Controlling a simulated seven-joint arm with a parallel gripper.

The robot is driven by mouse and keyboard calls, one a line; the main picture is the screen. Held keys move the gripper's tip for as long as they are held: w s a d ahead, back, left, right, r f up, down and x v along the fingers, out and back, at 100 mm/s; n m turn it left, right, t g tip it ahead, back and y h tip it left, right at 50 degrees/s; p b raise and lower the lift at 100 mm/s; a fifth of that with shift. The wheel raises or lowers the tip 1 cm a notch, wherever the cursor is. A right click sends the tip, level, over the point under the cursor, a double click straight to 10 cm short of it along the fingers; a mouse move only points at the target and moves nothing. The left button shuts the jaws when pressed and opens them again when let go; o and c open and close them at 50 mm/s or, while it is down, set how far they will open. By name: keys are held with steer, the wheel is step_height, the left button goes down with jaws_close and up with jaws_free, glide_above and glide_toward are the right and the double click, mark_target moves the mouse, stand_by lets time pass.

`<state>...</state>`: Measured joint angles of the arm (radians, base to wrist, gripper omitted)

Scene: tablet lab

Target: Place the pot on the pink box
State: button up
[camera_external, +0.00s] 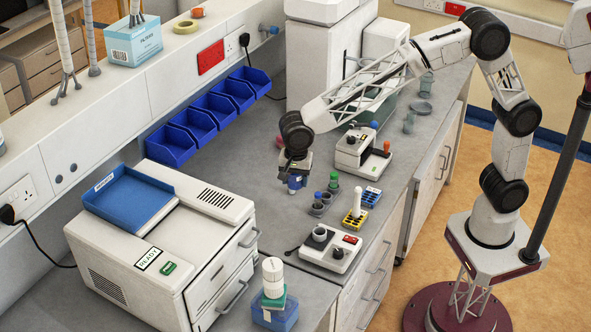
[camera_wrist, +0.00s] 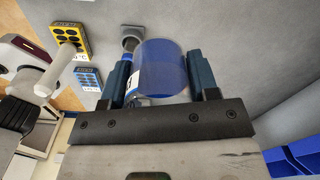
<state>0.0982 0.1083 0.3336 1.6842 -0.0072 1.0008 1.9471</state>
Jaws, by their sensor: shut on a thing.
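My gripper (camera_external: 297,170) is over the grey bench in the external view, pointing down. It is shut on a blue pot (camera_external: 294,186), with a pale label partly visible. In the wrist view the pot (camera_wrist: 163,68) sits between the two dark blue fingers of my gripper (camera_wrist: 160,82). The pot hangs near the bench top; I cannot tell whether it touches it.
A white machine (camera_external: 160,240) is front left; blue bins (camera_external: 215,108) line the wall. Bench between is clear.

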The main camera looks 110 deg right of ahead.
step_height(320, 180, up, 6)
steer(key=s+d, duration=0.3)
steer(key=d, duration=1.1)
steer(key=s+d, duration=0.4)
steer(key=d, duration=0.9)
steer(key=s+d, duration=0.3)
steer(key=d, duration=1.1)
steer(key=shift+m, duration=0.3)
steer(key=shift+f, duration=2.75)
steer(key=shift+f, duration=0.15)
steer(key=shift+f, duration=3)
steer(key=shift+f, duration=1.85)
